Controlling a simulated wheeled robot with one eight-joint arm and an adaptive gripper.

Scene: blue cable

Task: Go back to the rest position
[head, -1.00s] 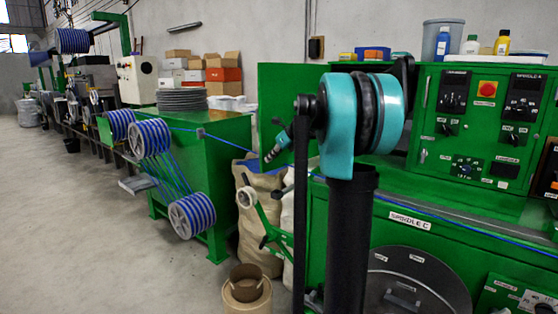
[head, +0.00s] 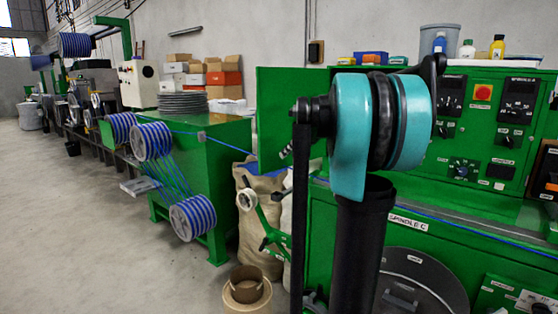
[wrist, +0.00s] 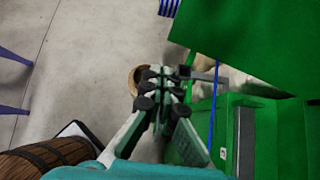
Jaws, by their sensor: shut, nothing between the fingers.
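My gripper (wrist: 163,76) shows in the wrist view with its fingers drawn together and nothing held. It is above the floor, in front of a brown cardboard tube that it partly hides. My teal and black arm joint stands large in the middle of the head view, and the gripper cannot be made out there. The blue cable (head: 460,232) runs along the front of the green machine in the head view. A blue line, likely the cable, also shows right of the gripper in the wrist view (wrist: 213,110).
A green machine (head: 350,235) with a control panel stands close on the right. Reels of blue cable (head: 193,217) hang by a green cabinet (head: 222,150) on the left. A sack (head: 255,243) and a cardboard tube (head: 246,290) stand between them.

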